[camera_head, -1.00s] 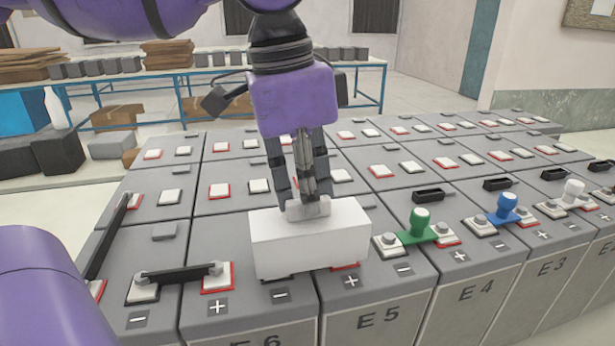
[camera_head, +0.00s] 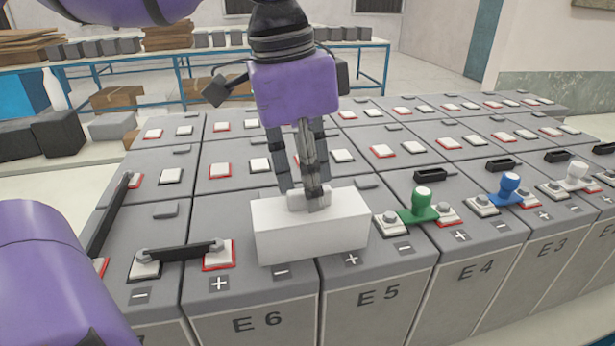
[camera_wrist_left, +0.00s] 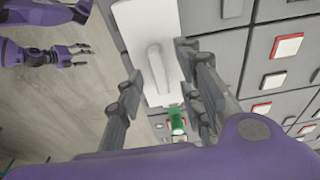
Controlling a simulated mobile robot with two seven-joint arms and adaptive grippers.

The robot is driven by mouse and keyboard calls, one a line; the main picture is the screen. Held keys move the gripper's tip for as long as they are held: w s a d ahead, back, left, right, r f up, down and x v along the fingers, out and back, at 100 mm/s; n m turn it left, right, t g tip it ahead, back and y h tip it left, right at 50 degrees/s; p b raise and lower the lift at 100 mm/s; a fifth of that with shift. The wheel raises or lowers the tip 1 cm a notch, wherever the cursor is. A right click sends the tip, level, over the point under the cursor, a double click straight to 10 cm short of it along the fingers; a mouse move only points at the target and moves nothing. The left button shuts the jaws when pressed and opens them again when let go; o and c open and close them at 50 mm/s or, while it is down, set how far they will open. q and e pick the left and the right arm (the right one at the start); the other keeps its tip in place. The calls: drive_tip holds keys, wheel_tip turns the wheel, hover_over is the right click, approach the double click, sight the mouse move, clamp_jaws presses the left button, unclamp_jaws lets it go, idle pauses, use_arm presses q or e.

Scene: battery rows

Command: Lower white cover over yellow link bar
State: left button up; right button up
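The white cover (camera_head: 310,236) is a box with a raised handle on top and stands level across the tops of batteries E6 and E5. No gap shows under its front edge. My left gripper (camera_head: 308,190) points down with its fingers around the handle. The cover also shows in the left wrist view (camera_wrist_left: 145,22), the handle (camera_wrist_left: 157,68) between the fingers; finger contact is hard to make out there. No yellow link bar shows; what lies under the cover is hidden. My right gripper (camera_wrist_left: 82,52) has spread, empty fingers, far from the cover.
A green-handled piece (camera_head: 418,205) sits close right of the cover; blue (camera_head: 504,200) and white (camera_head: 575,178) ones follow. Black link bars lie at left, one across terminals (camera_head: 180,251). Grey battery tops with red- and black-rimmed pads extend behind. A table (camera_head: 180,62) stands at the back.

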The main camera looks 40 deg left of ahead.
use_arm(q)
wheel_tip(320, 180, up, 12)
drive_tip(key=s+a, duration=0.1)
drive_tip(key=shift+s, duration=0.2)
idle(0.3)
drive_tip(key=shift+a, duration=0.1)
